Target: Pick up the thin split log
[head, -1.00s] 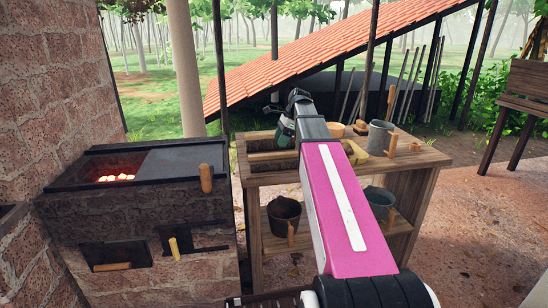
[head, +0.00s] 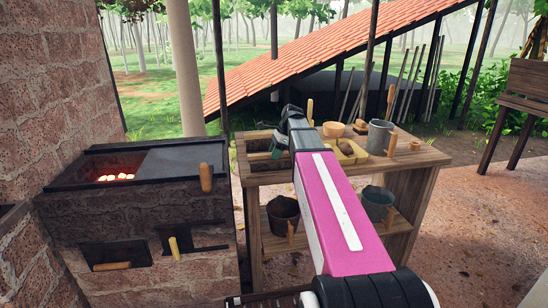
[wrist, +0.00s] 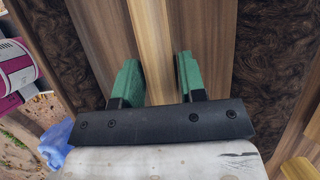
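My gripper (wrist: 157,82) has green fingers that stand apart with nothing held between them. In the wrist view it points down at a wooden strip (wrist: 160,25) lying between two dark, rough-textured recesses. In the head view my gripper (head: 279,147) hangs over the left part of the wooden workbench (head: 300,181), by its dark recesses (head: 260,144). I cannot clearly make out a thin split log; I cannot tell whether the strip under the fingers is a log or part of the bench. My arm hides part of the bench top.
A brick stove with glowing coals (head: 116,177) stands left of the bench.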

